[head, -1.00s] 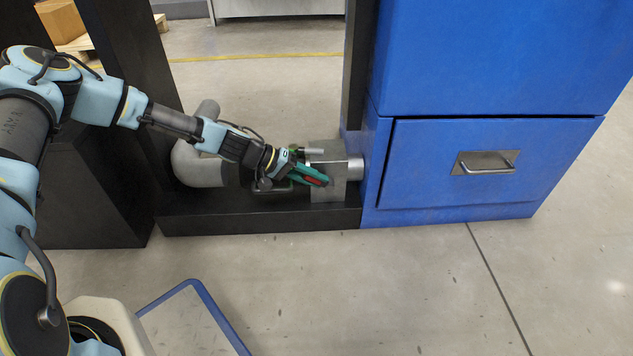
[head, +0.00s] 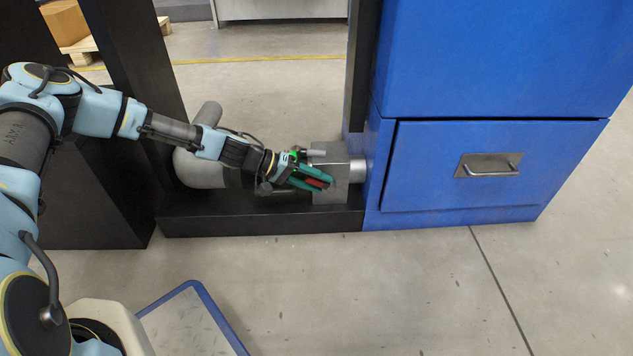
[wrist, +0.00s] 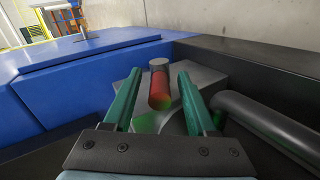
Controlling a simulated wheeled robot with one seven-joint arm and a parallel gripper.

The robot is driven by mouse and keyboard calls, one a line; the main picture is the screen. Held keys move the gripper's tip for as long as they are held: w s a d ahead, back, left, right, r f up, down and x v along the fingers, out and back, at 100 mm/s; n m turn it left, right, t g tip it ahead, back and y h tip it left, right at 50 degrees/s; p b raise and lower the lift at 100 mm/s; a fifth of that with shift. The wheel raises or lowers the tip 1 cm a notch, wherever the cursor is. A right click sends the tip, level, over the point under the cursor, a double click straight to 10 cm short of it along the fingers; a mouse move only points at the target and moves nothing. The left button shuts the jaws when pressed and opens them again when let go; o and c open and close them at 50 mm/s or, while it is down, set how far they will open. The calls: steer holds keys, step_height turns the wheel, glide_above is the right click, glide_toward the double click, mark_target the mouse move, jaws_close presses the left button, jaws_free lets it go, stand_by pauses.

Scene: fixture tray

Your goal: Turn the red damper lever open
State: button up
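The red damper lever (wrist: 159,90) is a short red bar with a grey end, mounted at a grey metal block (head: 329,170). In the wrist view it lies between the two green fingers of my gripper (wrist: 159,73), with a visible gap on each side. In the head view my gripper (head: 329,183) is at the front of the block, and a little of the red lever (head: 313,183) shows between its fingers. The gripper is open and does not hold the lever. Green tints the lever's near end; its base is partly hidden.
A blue cabinet (head: 440,210) with a handled drawer (head: 488,166) stands right of the block, joined by a short grey pipe (head: 357,170). A fat grey pipe (head: 200,170) is behind my forearm. A black frame base (head: 260,226) runs below.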

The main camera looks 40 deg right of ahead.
steer(key=p+v, duration=0.4)
steer(key=v, duration=0.6)
steer(key=shift+w+a+r, duration=0.2)
steer(key=shift+w+a, duration=0.05)
steer(key=shift+c, duration=0.2)
